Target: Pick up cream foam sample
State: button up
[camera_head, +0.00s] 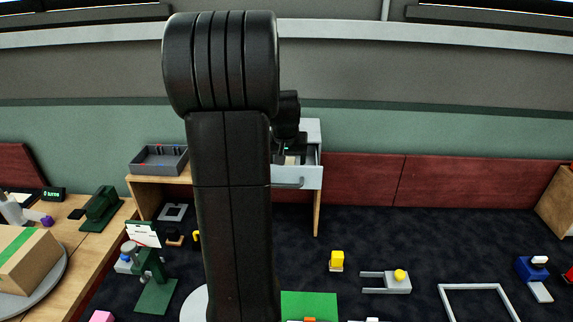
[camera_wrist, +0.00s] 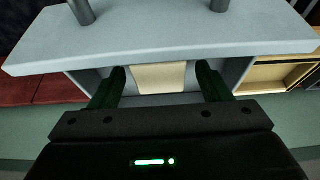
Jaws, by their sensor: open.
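The cream foam sample (camera_wrist: 158,77) lies inside an open grey drawer (camera_wrist: 180,44). In the wrist view it sits between the two dark green fingers of my gripper (camera_wrist: 160,82), with a gap on each side. The gripper is open and does not appear to hold it. The drawer's front panel hides part of the sample. In the head view the sample (camera_head: 292,160) is a small pale patch in the drawer (camera_head: 297,178), and my arm hides much around it.
The drawer front with its handle posts stands close ahead of my fingers in the wrist view. A wooden compartment (camera_wrist: 270,74) is to the right. In the head view, a grey bin (camera_head: 158,160) stands left of my arm. Several small items lie on the dark floor.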

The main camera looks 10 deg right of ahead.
jog(key=shift+f, duration=0.3)
jog(key=c, duration=1)
jog(key=shift+c, duration=0.2)
jog(key=shift+r, duration=0.15)
